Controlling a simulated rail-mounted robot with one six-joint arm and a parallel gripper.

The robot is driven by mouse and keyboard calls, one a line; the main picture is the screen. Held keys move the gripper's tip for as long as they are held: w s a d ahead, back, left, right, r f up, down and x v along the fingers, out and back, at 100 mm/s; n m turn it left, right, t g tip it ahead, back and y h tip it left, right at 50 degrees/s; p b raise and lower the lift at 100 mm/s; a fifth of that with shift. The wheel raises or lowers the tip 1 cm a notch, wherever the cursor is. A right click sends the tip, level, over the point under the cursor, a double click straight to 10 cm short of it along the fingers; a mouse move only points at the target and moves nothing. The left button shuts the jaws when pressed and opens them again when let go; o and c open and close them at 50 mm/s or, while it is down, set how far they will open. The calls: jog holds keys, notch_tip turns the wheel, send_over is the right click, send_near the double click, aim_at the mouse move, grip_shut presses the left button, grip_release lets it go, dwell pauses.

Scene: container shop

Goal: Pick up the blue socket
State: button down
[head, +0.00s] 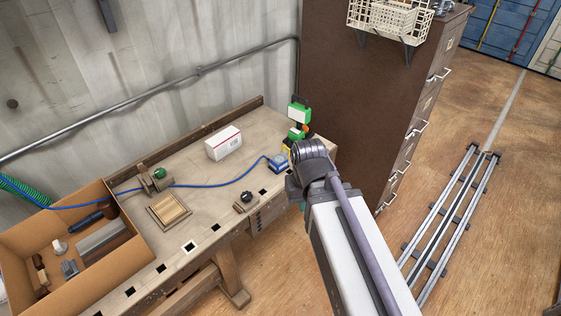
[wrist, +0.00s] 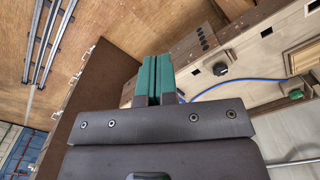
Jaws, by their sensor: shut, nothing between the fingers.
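The blue socket (head: 278,163) sits on the workbench (head: 205,172) near its right end, in the head view. A blue cable runs left from it across the bench. In the head view my arm reaches up to just right of the socket, and my gripper's fingers are mostly hidden behind the wrist. In the wrist view my gripper (wrist: 156,78) shows two green fingers pressed together with nothing between them. The socket cannot be made out in the wrist view, where the fingers cover part of the bench end. The blue cable (wrist: 240,82) shows there right of the fingers.
A green and white device (head: 298,115) stands behind the socket. A white box (head: 223,143), a black knob (head: 246,197) and a wooden tray (head: 168,211) are on the bench. A cardboard box (head: 112,256) with tools is at left. A brown cabinet (head: 352,100) stands right.

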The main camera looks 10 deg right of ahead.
jog(key=c, duration=1.8)
grip_release()
jog(key=o, duration=1.6)
jog(key=shift+c, duration=0.2)
jog(key=shift+f, duration=0.1)
